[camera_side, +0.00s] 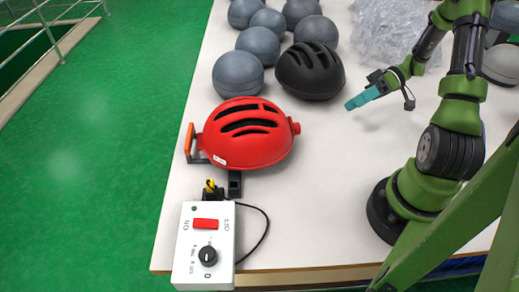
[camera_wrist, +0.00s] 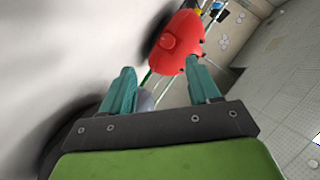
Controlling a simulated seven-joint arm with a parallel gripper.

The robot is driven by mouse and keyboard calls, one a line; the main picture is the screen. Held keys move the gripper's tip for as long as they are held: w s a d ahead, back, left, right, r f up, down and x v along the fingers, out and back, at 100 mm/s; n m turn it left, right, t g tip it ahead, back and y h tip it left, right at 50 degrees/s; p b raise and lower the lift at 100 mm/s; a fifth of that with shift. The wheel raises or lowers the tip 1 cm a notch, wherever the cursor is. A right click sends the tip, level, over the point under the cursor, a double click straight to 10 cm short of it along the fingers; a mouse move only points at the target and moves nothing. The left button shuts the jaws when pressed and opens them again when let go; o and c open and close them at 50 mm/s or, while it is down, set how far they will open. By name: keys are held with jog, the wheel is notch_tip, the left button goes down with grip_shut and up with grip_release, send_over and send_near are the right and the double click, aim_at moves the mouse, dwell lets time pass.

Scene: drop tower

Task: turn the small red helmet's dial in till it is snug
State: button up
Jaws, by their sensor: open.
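The red helmet (camera_side: 246,150) sits upright on the white table in the side view, with dark vent slots on top. A small red dial (camera_side: 296,128) sticks out of its right side, facing my gripper. My gripper (camera_side: 350,104) has teal fingers and hangs above the table to the right of the helmet, clear of it. In the wrist view the red helmet (camera_wrist: 187,57) is beyond the fingers, with the round dial (camera_wrist: 167,41) facing the camera. My gripper (camera_wrist: 158,72) is open, with nothing between the fingers.
A black helmet (camera_side: 310,70) stands just behind the red one. Several grey balls (camera_side: 238,74) and clear plastic wrap (camera_side: 392,32) lie farther back. An orange-handled clamp (camera_side: 189,138) is at the helmet's left. A switch box (camera_side: 186,262) stands in front. The table right of the dial is clear.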

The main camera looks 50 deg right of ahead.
jog(key=r+n, duration=0.1)
jog(key=n, duration=0.1)
send_near(297, 129)
jog(key=shift+n, duration=0.4)
jog(key=x, duration=0.2)
jog(key=f+x, duration=0.1)
jog(key=x, duration=0.2)
jog(key=d+x, duration=0.1)
jog(key=x, duration=0.1)
jog(key=shift+w+a+f, duration=0.35)
jog(key=shift+w+f, duration=0.05)
jog(key=c, duration=1)
jog(key=shift+c, duration=0.3)
